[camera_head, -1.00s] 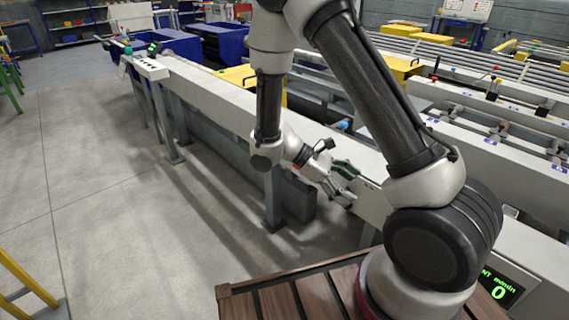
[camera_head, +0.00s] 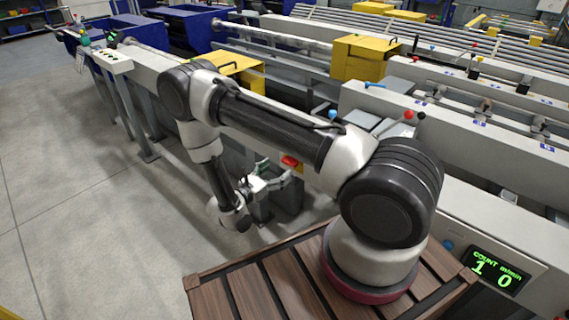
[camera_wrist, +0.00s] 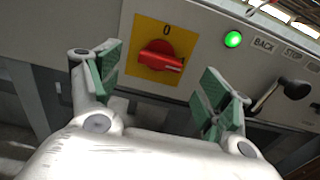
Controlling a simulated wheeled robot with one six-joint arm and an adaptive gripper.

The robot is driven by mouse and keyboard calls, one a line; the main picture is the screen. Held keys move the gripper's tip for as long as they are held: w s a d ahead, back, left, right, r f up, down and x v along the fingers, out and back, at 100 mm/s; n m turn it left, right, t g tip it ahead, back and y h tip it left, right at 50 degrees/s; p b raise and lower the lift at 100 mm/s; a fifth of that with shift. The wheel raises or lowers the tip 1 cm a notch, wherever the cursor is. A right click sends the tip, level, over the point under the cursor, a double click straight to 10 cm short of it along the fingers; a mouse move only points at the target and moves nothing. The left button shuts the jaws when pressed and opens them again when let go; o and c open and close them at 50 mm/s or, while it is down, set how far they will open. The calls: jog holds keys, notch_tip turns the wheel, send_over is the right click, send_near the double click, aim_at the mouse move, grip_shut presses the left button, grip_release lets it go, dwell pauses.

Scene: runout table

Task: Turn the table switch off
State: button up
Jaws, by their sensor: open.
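The table switch is a red rotary knob (camera_wrist: 160,57) on a yellow plate (camera_wrist: 143,68), set in the grey side of the runout table. A 0 is marked above the knob, and its handle points to the right, away from the 0. In the head view the switch (camera_head: 291,162) shows small, just beyond my gripper. My gripper (camera_head: 268,179) is open and empty. In the wrist view its green-padded fingers (camera_wrist: 163,82) stand on either side of the knob, apart from it. Whether they touch the panel cannot be told.
A lit green lamp (camera_wrist: 233,39) is right of the switch, with BACK and STOP labels beside it. A black-knobbed lever (camera_wrist: 291,89) sticks out near the right finger. A green display (camera_head: 498,272) reads 1 and 0. Open floor (camera_head: 70,220) lies left.

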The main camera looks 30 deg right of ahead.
jog(key=x, duration=0.5)
jog(key=shift+w+d, duration=0.15)
jog(key=shift+d, duration=0.25)
jog(key=c, duration=1)
jog(key=shift+n, duration=0.3)
jog(key=shift+w+a+f+n, duration=0.1)
jog(key=shift+w+n, duration=0.05)
jog(key=shift+n, duration=4.2)
jog(key=shift+w+f+n, duration=0.1)
jog(key=shift+n, duration=4.25)
